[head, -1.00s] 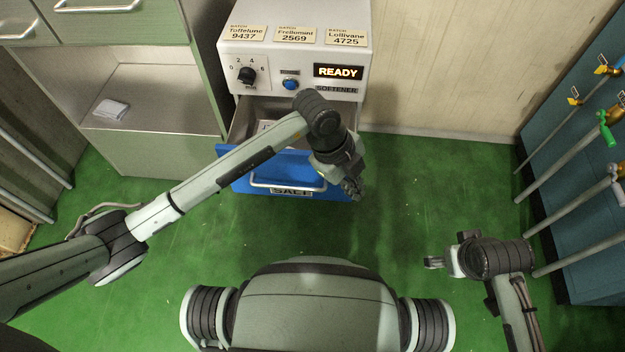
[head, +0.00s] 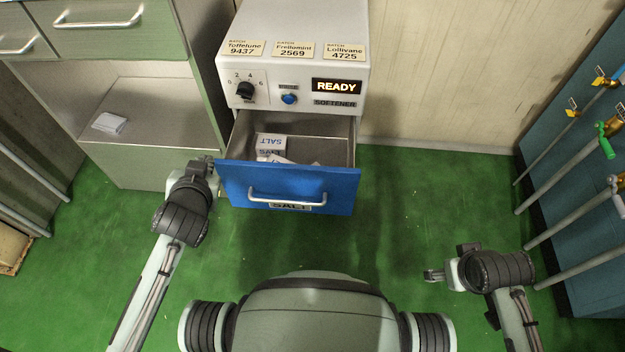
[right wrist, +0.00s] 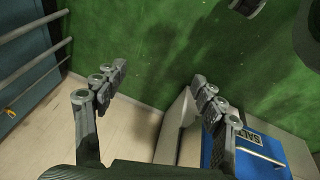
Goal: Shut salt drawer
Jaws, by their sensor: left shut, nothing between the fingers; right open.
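The blue-fronted salt drawer (head: 290,186) stands pulled out of the white softener machine (head: 295,60) in the head view. Boxes marked SALT (head: 271,147) lie inside it. Its pale bar handle (head: 287,197) runs across the front. My left gripper (head: 206,165) is shut and empty, just left of the drawer front's left edge; I cannot tell if they touch. My right gripper (head: 434,275) is open and empty, well to the right of the drawer. In the right wrist view, its fingers (right wrist: 160,85) are spread, and the blue drawer front (right wrist: 240,155) shows at lower right.
A grey-green cabinet with an open shelf (head: 150,110) stands left of the machine. A teal cabinet with several long poles (head: 580,150) stands on the right. The green floor (head: 400,200) between the drawer and my right gripper is clear.

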